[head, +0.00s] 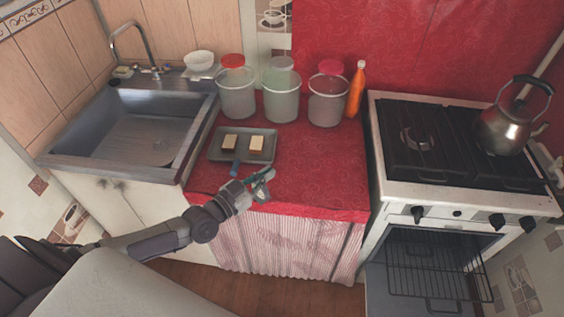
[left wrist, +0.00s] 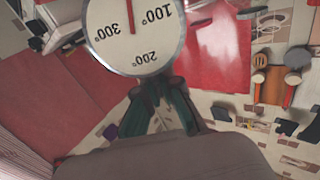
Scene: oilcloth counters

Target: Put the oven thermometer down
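The oven thermometer (left wrist: 135,30) fills the upper left of the left wrist view. It has a round white dial with a metal rim, a red needle and the numbers 100, 200 and 300, which read upside down. My left gripper (left wrist: 165,85) has its green fingers closed at the dial's lower edge and holds it. In the head view my left gripper (head: 262,184) is over the front edge of the red counter (head: 305,175); the thermometer is hard to make out there. My right gripper is in neither view.
A grey tray (head: 217,152) with two small blocks and a blue-handled tool lie behind the gripper. Several items line the back: lidded jars (head: 282,96) and an orange bottle (head: 356,90). The sink (head: 135,125) is left, the stove with kettle (head: 510,125) right. The counter's right front is clear.

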